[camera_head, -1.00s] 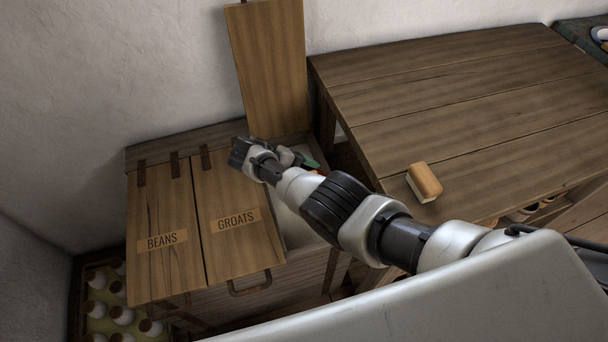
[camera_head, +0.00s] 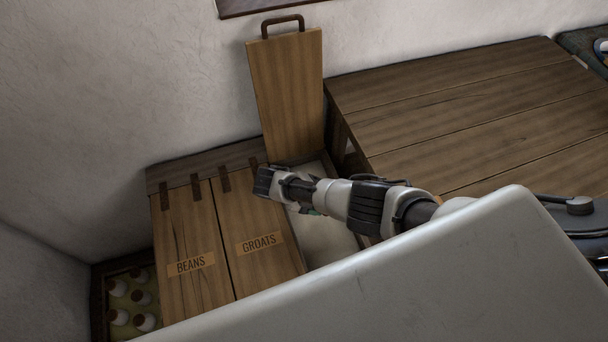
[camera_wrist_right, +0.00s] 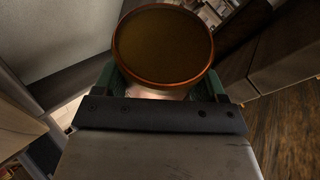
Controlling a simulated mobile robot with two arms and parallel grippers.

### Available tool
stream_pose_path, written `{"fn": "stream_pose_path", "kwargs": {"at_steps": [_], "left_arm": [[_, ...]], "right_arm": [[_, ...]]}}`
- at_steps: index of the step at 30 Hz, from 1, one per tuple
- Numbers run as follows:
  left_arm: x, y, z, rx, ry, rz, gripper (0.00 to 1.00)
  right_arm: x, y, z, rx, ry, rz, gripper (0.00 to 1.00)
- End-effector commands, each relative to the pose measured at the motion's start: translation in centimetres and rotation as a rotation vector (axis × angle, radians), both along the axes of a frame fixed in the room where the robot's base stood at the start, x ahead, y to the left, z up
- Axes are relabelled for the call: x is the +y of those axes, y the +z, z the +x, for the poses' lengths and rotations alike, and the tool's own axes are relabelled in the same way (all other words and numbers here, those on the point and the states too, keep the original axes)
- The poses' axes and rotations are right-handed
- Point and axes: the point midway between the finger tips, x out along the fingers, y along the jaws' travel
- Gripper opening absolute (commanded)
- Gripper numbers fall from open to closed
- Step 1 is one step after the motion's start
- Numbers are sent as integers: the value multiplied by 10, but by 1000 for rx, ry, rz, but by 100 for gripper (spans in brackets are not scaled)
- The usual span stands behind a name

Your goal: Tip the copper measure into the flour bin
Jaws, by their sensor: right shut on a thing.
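The copper measure (camera_wrist_right: 163,45) shows in the right wrist view as a round brown face with a bright copper rim. My right gripper (camera_wrist_right: 163,88) is shut on it, with green-padded fingers on either side. In the head view only a bit of green of this gripper (camera_head: 314,212) shows below my wrist, over the open bin; the measure is hidden there. The open bin (camera_head: 328,240), right of the groats bin, has a pale inside, and its own label is not visible. Its lid (camera_head: 287,90) stands raised against the wall. My left gripper is not in view.
Closed lids marked BEANS (camera_head: 190,240) and GROATS (camera_head: 250,225) lie left of the open bin. A wooden table (camera_head: 470,100) stands close on its right. A crate with several pale round-bodied things (camera_head: 130,295) is at lower left.

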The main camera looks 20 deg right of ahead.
Motion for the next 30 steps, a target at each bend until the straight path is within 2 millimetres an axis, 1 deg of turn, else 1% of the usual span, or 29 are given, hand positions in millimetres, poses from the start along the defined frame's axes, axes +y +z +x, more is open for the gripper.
{"fn": "stream_pose_path", "kwargs": {"at_steps": [1, 5, 13, 18, 24, 30], "left_arm": [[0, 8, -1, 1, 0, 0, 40], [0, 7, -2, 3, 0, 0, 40], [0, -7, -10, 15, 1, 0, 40], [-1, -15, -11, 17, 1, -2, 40], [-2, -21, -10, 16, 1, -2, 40], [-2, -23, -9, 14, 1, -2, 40]], "right_arm": [[-4, 3, -8, 1, -1, -2, 40], [-6, -1, -15, 4, -4, -3, 40], [-4, -2, -11, 60, -4, -22, 40], [-3, -1, -9, 107, -4, -38, 40], [-3, 2, -7, 147, -4, -53, 40], [-2, 4, -6, 165, -3, -59, 40]]}}
